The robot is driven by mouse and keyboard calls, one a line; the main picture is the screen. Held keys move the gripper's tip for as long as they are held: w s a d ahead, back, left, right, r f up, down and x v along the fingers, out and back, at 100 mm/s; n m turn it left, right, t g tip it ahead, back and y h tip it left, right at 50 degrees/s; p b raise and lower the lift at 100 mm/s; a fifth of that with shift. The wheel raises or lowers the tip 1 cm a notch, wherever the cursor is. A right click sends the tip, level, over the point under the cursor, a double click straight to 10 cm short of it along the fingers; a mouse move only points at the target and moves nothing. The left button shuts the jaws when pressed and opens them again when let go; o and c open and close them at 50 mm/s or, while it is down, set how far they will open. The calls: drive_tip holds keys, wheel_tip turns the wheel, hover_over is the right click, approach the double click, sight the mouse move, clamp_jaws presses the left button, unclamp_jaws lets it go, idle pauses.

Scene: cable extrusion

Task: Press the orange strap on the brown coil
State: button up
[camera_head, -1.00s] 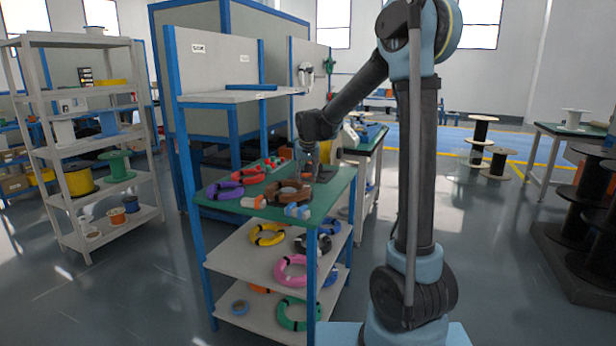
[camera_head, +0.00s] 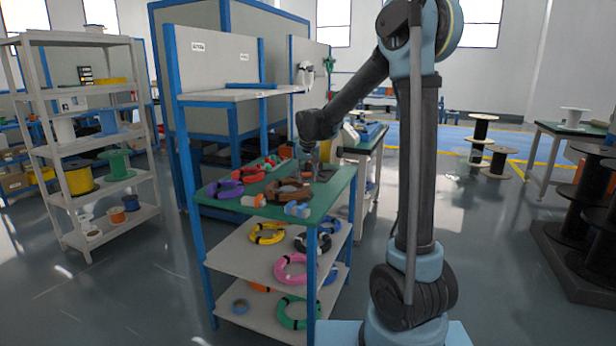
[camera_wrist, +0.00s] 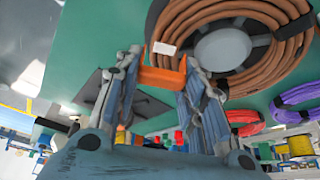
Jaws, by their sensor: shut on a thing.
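The brown coil (camera_head: 290,190) lies flat on the green table top, with dark bands around it. In the wrist view the coil (camera_wrist: 190,18) fills the upper right, around a grey round centre. My gripper (camera_head: 308,168) is over the table beside the coil's far right side. In the wrist view my gripper (camera_wrist: 164,68) is shut on the orange strap (camera_wrist: 162,77), which spans between the two fingers. In the head view the strap is too small to make out.
The green table top (camera_head: 335,185) also carries a purple coil (camera_head: 221,190), a red coil (camera_head: 248,175) and small orange-and-white parts (camera_head: 254,201). Yellow (camera_head: 266,233), pink (camera_head: 293,269) and green (camera_head: 297,313) coils lie on lower shelves. A dark flat plate (camera_wrist: 130,100) lies near my gripper.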

drive_tip(key=shift+f, duration=1.2)
idle(0.6)
drive_tip(key=o, duration=0.9)
drive_tip(key=shift+f, duration=0.1)
drive_tip(key=shift+w+r, duration=0.1)
drive_tip(key=shift+r, duration=3.95)
